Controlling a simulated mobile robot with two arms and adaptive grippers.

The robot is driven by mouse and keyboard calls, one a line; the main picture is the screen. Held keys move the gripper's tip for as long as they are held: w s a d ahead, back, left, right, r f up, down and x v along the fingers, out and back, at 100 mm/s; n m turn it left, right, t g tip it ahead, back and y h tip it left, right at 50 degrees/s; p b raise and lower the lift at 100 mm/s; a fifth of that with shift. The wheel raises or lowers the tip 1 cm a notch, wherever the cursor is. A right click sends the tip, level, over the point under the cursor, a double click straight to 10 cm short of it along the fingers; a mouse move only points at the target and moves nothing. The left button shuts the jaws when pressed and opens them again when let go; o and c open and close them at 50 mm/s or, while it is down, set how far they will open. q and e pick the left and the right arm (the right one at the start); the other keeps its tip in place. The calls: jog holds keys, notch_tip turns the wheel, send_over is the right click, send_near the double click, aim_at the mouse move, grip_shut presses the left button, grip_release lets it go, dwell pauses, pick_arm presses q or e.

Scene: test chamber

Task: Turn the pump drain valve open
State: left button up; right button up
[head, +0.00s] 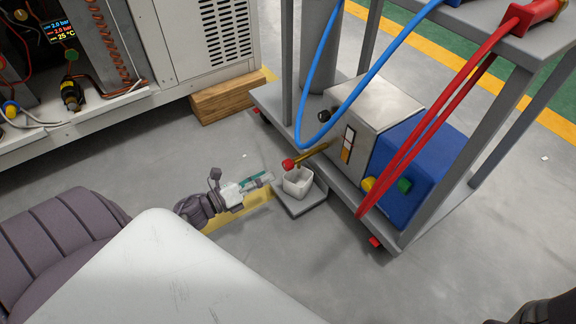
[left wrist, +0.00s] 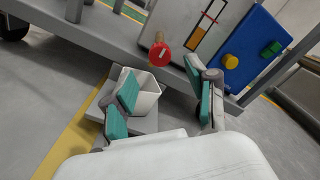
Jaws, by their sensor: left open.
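The drain valve is a red round knob (head: 288,163) at the end of a brass pipe (head: 314,152) that sticks out from the grey pump box on the cart. In the left wrist view the knob (left wrist: 160,54) faces me with a small pale mark on it. My left gripper (head: 262,181) is low, just left of the knob and the white cup. In the left wrist view the open, empty gripper (left wrist: 161,76) points at the knob, its teal-padded fingers to either side below it, apart from it. My right gripper does not show.
An open white cup (head: 298,184) stands on a grey plate (head: 304,202) under the knob. The cart (head: 338,188) carries a metal box (head: 372,108) and a blue unit (head: 412,160). Blue (head: 367,82) and red hoses (head: 430,130) hang in front. A wooden block (head: 228,97) lies behind.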

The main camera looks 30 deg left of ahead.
aim_at(284, 166)
pick_arm(q)
jog(key=b+x, duration=0.2)
jog(key=x, duration=0.6)
jog(key=shift+w+d+b, duration=0.1)
jog(key=shift+w+b, duration=0.15)
jog(key=shift+b, duration=0.1)
grip_shut()
